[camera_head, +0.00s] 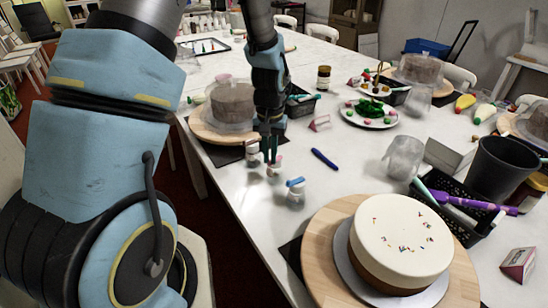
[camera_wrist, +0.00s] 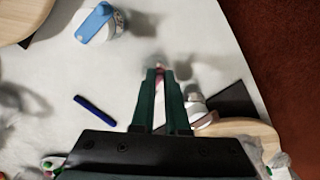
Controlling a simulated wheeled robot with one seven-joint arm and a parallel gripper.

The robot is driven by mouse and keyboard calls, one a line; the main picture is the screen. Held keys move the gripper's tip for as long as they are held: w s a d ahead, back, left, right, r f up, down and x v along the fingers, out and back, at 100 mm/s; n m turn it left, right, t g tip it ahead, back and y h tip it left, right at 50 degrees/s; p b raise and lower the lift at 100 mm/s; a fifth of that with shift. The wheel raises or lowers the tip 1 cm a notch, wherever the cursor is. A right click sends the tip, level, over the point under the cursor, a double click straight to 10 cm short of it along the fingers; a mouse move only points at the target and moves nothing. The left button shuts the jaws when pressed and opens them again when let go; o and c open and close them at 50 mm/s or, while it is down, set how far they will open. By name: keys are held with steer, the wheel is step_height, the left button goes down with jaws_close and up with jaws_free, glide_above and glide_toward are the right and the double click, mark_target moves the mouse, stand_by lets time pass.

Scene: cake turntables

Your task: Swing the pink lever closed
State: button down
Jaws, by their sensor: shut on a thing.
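A small white jar with a pink lever (camera_head: 275,160) stands near the left edge of the table, under my gripper. My gripper (camera_head: 268,157) points down with its two green fingers close together. In the wrist view, the fingertips (camera_wrist: 160,72) are shut with a narrow gap, and a bit of pink (camera_wrist: 159,82) shows between them. The rest of that jar is hidden by the fingers in the wrist view. I cannot tell how far the lever is swung.
A jar with a blue lever (camera_head: 295,190) stands in front. Another small white jar (camera_head: 252,150) stands just behind. A blue pen (camera_head: 324,158) lies to the right. A white cake (camera_head: 402,240) on a wooden turntable (camera_head: 322,255) fills the front. The table between is clear.

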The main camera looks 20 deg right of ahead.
steer(key=shift+w+a+m+p, duration=0.1)
steer(key=shift+w+m, duration=0.35)
steer(key=shift+m, duration=0.75)
steer(key=shift+w+a+m+p, duration=0.15)
steer(key=shift+w+m, duration=0.35)
steer(key=shift+m, duration=0.7)
steer(key=shift+w+a+m+p, duration=0.1)
steer(key=shift+w+m, duration=0.35)
steer(key=shift+m, duration=0.75)
steer(key=c, duration=0.9)
jaws_free()
steer(key=shift+r+b, duration=1.1)
steer(key=shift+r, duration=4.35)
